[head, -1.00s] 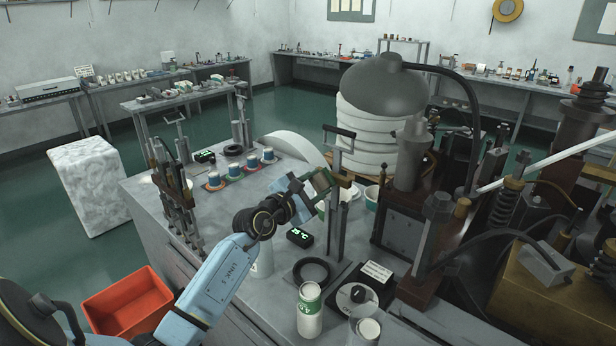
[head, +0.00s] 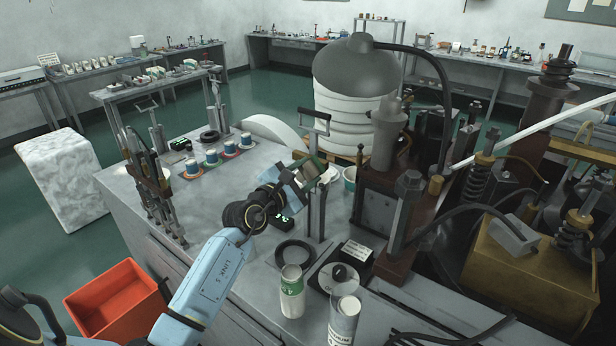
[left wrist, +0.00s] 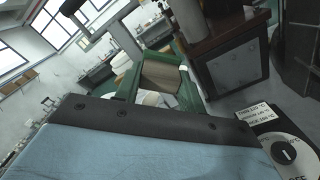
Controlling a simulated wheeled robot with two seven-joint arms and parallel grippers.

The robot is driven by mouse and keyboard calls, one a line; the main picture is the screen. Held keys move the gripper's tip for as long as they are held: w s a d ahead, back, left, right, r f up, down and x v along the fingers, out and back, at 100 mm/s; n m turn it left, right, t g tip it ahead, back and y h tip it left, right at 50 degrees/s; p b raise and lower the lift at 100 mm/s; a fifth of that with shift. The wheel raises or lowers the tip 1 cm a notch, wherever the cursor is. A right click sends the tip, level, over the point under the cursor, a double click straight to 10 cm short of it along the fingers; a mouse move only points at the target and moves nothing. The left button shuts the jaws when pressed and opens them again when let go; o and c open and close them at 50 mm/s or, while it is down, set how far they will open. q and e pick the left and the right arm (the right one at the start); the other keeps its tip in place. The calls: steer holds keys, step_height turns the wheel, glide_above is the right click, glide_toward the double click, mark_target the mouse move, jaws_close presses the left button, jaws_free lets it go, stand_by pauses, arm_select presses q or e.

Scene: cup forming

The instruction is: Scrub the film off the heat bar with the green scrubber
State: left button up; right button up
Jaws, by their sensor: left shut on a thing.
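My left gripper (head: 304,174) is shut on the green scrubber (head: 319,160), a green piece with a tan block. In the left wrist view the green part (left wrist: 124,82) frames the tan block (left wrist: 162,76) just beyond the gripper mount. The scrubber is held above the bench, close beside an upright metal stand with a top handle (head: 314,115). The heat bar cannot be clearly made out; it may be part of this stand. Whether the scrubber touches the stand cannot be told. My right gripper is not in view.
The dark machine (head: 378,205) blocks the right.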

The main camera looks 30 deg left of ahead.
arm_select(q)
steer(key=a+b, duration=0.1)
steer(key=a, duration=0.1)
steer(key=a+b, duration=0.1)
steer(key=a, duration=0.1)
steer(key=a+b, duration=0.1)
steer(key=a, duration=0.1)
steer(key=shift+w+a+b, duration=0.3)
steer(key=shift+a, duration=0.1)
steer(key=shift+s+r, duration=0.1)
steer(key=shift+s+p, duration=0.2)
steer(key=shift+p, duration=0.1)
steer(key=shift+s+a+p, duration=0.2)
steer(key=shift+s+p, duration=0.4)
steer(key=shift+s, duration=2)
steer(key=shift+s, duration=0.1)
